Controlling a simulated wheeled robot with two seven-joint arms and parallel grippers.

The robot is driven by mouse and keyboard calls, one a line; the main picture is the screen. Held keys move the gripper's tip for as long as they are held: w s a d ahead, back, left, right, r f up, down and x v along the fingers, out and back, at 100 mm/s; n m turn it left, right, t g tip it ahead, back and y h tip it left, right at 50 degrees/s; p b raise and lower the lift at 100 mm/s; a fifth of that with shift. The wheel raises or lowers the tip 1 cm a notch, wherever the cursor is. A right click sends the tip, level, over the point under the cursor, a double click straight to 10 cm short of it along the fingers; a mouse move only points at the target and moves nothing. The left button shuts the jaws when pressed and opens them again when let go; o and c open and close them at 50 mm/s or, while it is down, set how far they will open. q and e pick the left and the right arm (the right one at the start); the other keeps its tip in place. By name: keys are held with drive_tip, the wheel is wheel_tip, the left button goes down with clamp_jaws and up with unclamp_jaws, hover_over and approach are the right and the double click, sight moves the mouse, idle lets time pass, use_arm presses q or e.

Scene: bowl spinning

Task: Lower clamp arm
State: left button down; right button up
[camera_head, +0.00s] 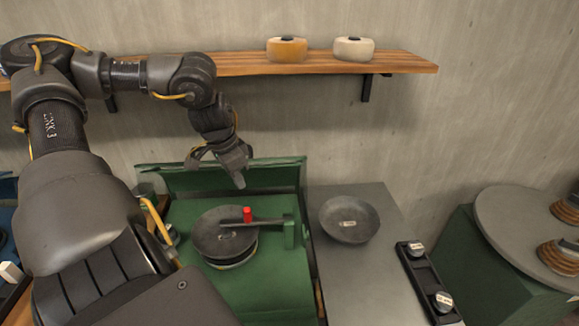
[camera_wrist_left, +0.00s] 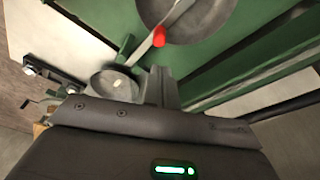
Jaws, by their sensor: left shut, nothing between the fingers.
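The clamp arm (camera_head: 265,222) is a grey bar with a red knob (camera_head: 247,214). It runs left from a green post (camera_head: 289,233) over a dark round disc (camera_head: 213,235) on the green machine, looking nearly level; I cannot tell whether it touches the disc. In the left wrist view the clamp arm (camera_wrist_left: 142,50) and red knob (camera_wrist_left: 159,37) show just beyond the fingers. My left gripper (camera_head: 239,182) is shut and empty, pointing down above and behind the knob, apart from it. Its fingers also show in the left wrist view (camera_wrist_left: 164,82). My right gripper is not in view.
A grey bowl (camera_head: 349,220) sits on a grey table (camera_head: 385,290) to the right, near a black rail with knobs (camera_head: 428,283). A raised green panel (camera_head: 265,174) stands behind the disc. A wooden shelf (camera_head: 400,62) carries two round pots. A round turntable (camera_head: 510,225) is far right.

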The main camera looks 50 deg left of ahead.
use_arm(q)
wheel_tip(320, 180, up, 7)
drive_tip(key=p, duration=0.4)
drive_tip(key=shift+p, duration=0.35)
drive_tip(key=shift+f, duration=0.15)
